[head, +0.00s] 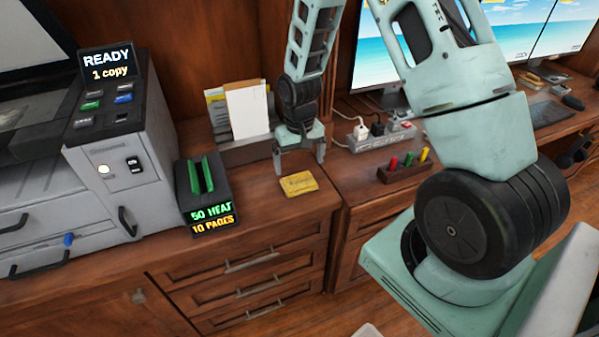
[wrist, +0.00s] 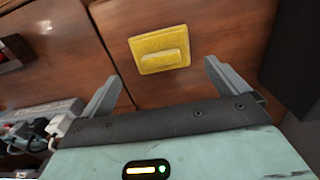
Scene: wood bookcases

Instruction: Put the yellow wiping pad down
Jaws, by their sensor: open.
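The yellow wiping pad (head: 298,184) lies flat on the wooden cabinet top, near its front edge. In the wrist view the pad (wrist: 160,50) shows a raised grip block on its upper face and lies beyond the fingertips, between their lines. My gripper (head: 299,165) is open and empty, just behind the pad in the head view. The gripper's two fingers (wrist: 160,82) are spread wide in the wrist view, and neither touches the pad.
A paper holder (head: 245,150) stands behind. A power strip (head: 375,137) and a marker block (head: 404,171) are to the right. Bare wood surrounds the pad.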

